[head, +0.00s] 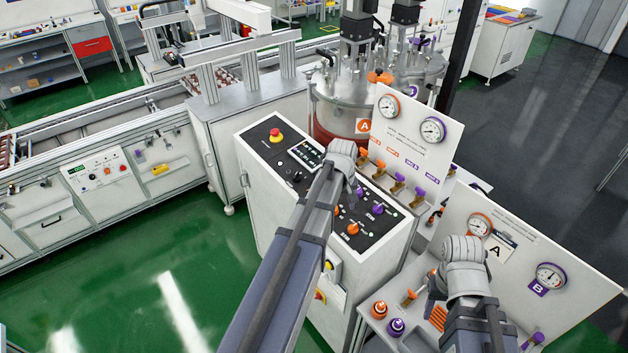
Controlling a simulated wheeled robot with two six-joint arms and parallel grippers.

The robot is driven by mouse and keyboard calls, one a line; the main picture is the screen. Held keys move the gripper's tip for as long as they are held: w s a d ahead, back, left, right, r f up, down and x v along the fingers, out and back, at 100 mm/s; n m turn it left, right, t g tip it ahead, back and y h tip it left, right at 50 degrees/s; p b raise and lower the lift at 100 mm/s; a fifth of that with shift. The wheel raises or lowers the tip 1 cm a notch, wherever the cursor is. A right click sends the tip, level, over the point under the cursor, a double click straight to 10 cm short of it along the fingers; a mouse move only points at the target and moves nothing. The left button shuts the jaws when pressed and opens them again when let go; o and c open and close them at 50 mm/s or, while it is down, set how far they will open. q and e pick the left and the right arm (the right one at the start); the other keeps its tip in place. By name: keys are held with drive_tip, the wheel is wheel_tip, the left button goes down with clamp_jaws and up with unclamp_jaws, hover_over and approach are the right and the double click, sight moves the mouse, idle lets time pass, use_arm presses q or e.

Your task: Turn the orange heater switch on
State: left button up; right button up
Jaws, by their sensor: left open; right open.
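Orange knobs stand on the black top of the control cabinet. One orange knob (352,229) is near the panel's front edge, and another (337,210) is just behind it, partly covered by my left arm. The labels are too small to tell which is the heater switch or how it is set. My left gripper (348,181) is over the middle of the panel, open; its fingers are mostly hidden behind the wrist, and I cannot tell whether it touches anything. My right gripper (432,300) is open, in front of the right gauge board, away from the panel.
Purple knobs (377,208) sit beside the orange ones. A red emergency button (275,135) and a small screen (306,153) are on the panel's far part. A gauge board (415,135) with orange and purple valve handles stands behind. Orange and purple-topped bottles (379,310) stand near my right gripper.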

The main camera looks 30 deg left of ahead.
use_arm(q)
drive_tip(key=w+a+n, duration=0.2)
drive_tip(key=a+n, duration=0.1)
drive_tip(key=a, duration=0.2)
drive_tip(key=w+a+n, duration=0.3)
drive_tip(key=a, duration=0.1)
drive_tip(key=w+a+n, duration=0.3)
drive_tip(key=a, duration=0.2)
drive_tip(key=shift+a, duration=0.35)
drive_tip(key=shift+d+f+b, duration=0.1)
drive_tip(key=shift+f+b, duration=0.15)
drive_tip(key=shift+b, duration=0.05)
drive_tip(key=f+b, duration=0.5)
drive_tip(key=w+f+b, duration=0.1)
drive_tip(key=f+b, duration=0.1)
drive_tip(key=shift+f, duration=0.15)
drive_tip(key=shift+c, duration=0.4)
clamp_jaws()
